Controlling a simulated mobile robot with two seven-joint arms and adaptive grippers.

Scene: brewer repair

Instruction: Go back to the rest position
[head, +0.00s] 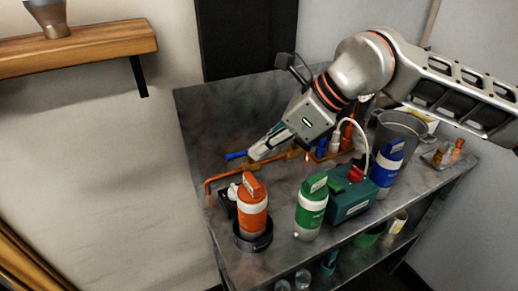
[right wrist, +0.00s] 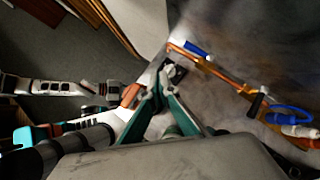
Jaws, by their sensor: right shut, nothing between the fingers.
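My right gripper (head: 256,152) is shut and empty. It reaches in from the upper right over the workbench (head: 200,120), above a copper pipe with a blue handle (head: 236,156). In the right wrist view its two teal fingers (right wrist: 159,84) meet at the tips. The copper pipe (right wrist: 215,68) runs to the right of them there. The left gripper does not show in the head view. In the right wrist view a grey arm (right wrist: 42,87), probably my left one, ends in a small dark and pale part whose fingers I cannot make out.
An orange canister (head: 252,213) stands on a black round base. A green canister (head: 311,210), green box (head: 352,200), blue canister (head: 387,170) and grey bucket (head: 400,126) stand rightwards. A wooden wall shelf (head: 90,45) is at upper left. Bare benchtop lies at the back left.

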